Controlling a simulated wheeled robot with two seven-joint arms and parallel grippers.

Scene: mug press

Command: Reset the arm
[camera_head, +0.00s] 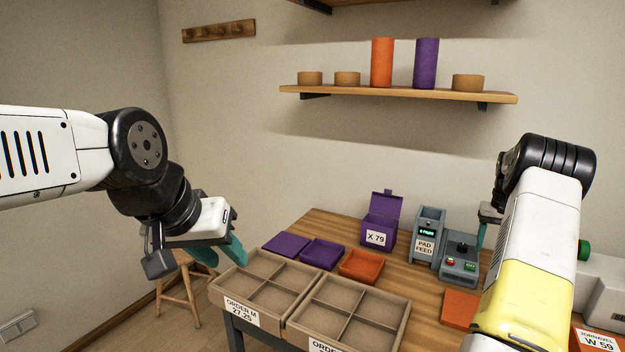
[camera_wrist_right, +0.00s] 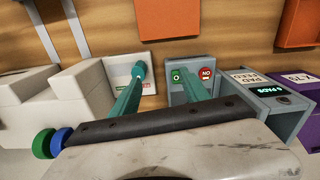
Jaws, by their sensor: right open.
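My left gripper (camera_head: 220,254) hangs at the left in the head view, in front of the order trays. Its two teal fingers are apart with nothing seen between them. My right gripper (camera_wrist_right: 162,78) is open and empty in the right wrist view. Its teal fingers point toward the bench, over the white machine and the grey button box (camera_wrist_right: 192,72). In the head view the right gripper is mostly hidden behind my right arm, near the button box (camera_head: 459,266) with its red and green buttons.
The pad feed (camera_head: 425,247) and purple X 79 box (camera_head: 379,226) stand at the back of the bench. Two divided order trays (camera_head: 290,318) are in front, with purple and orange trays (camera_head: 361,264) behind. An orange mat (camera_wrist_right: 168,18) lies near the button box. Cylinders stand on a wall shelf (camera_head: 400,93).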

